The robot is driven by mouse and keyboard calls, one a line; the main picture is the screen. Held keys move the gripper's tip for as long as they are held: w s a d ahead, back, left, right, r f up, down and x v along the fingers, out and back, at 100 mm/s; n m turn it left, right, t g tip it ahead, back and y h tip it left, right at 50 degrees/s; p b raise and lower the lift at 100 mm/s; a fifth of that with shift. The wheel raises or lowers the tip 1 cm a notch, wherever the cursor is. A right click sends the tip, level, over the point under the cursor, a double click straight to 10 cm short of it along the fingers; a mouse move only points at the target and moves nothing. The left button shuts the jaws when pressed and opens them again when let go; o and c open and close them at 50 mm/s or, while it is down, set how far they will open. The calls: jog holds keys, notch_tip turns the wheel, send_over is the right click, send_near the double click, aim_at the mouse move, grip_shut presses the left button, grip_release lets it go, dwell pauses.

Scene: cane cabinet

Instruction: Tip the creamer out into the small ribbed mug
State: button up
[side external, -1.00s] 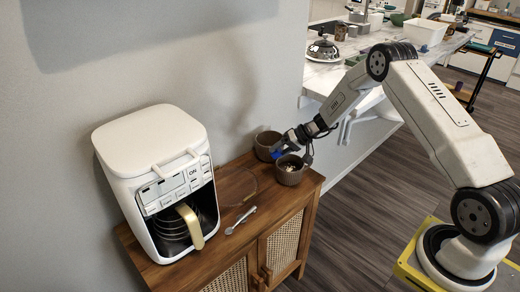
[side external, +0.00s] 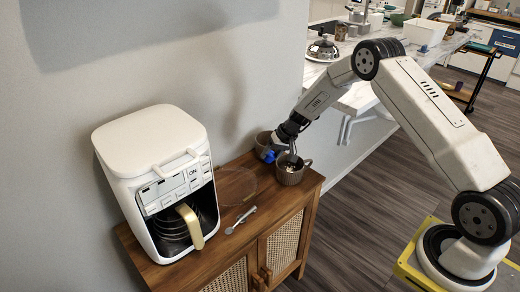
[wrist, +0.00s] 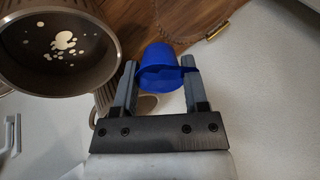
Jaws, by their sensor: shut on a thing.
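My gripper (side external: 277,148) is shut on a small blue creamer cup (side external: 268,156). In the wrist view the creamer (wrist: 166,68) sits between the two fingers (wrist: 160,88). The grey-brown mug in front (side external: 290,177) stands on the cabinet top, just right of and below the creamer in the side view. In the wrist view this mug (wrist: 104,62) is at the upper left, with dark contents and several white blobs inside. The creamer is beside its rim there. A second similar mug (side external: 261,139) stands behind, partly hidden by my gripper. Ribs are hard to tell in the side view.
A white coffee machine (side external: 150,150) with a glass pot stands on the left of the wooden cabinet (side external: 285,205). A small metal spoon-like utensil (side external: 241,220) and a clear round disc (side external: 237,187) lie between it and the mugs. The wall is close behind.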

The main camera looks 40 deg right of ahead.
jog(key=shift+w+a+f+g+h, duration=0.5)
jog(key=shift+a+f+h, duration=0.2)
jog(key=shift+f, duration=0.15)
jog(key=shift+w+a+f+g+h, duration=0.4)
jog(key=shift+a+f+g+h, duration=0.15)
jog(key=shift+f+h, duration=0.2)
jog(key=shift+w+a+f+g+h, duration=0.2)
jog(key=shift+w+a+g+h, duration=0.25)
jog(key=shift+a+h, duration=0.25)
jog(key=shift+s+r, duration=0.1)
jog(key=shift+s, duration=0.05)
dwell(0.6)
